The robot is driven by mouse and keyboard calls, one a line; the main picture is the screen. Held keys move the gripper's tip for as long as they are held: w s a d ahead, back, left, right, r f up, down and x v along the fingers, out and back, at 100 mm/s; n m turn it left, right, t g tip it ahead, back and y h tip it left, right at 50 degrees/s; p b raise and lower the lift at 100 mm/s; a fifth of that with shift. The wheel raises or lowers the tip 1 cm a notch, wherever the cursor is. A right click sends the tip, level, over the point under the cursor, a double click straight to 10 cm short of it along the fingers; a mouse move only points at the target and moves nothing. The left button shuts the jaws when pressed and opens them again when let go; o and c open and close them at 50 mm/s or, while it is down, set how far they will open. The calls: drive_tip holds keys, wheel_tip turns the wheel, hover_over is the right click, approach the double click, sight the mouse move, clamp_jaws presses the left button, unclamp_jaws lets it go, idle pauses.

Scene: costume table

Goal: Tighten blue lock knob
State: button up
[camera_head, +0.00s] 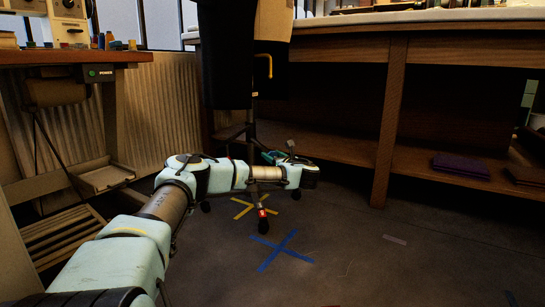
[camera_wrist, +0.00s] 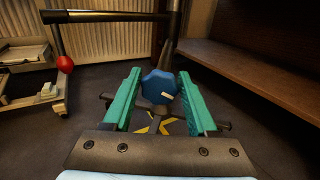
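The blue lock knob (camera_wrist: 158,86) is a lobed knob with a small pale mark, on a dark upright pole (camera_wrist: 172,35). It sits between the two teal fingers of my gripper (camera_wrist: 159,74) in the wrist view, near their tips. The fingers are apart, with a narrow gap showing on each side of the knob. I cannot tell how far beyond the fingertips the knob lies. In the head view my gripper (camera_head: 271,157) is low by the stand's pole (camera_head: 250,125), under a dark hanging garment (camera_head: 226,60). The knob is not discernible there.
A dark horizontal bar (camera_wrist: 105,16) crosses the wrist view's top left, near a red ball-shaped knob (camera_wrist: 65,64). A wooden table with a low shelf (camera_head: 420,170) stands right. Blue tape (camera_head: 283,250) and yellow tape mark the floor. A wooden bench (camera_head: 70,56) stands left.

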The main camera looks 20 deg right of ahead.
clamp_jaws()
drive_tip(key=shift+r+m+p, duration=0.1)
drive_tip(key=shift+m+p, duration=0.2)
drive_tip(key=shift+p, duration=0.1)
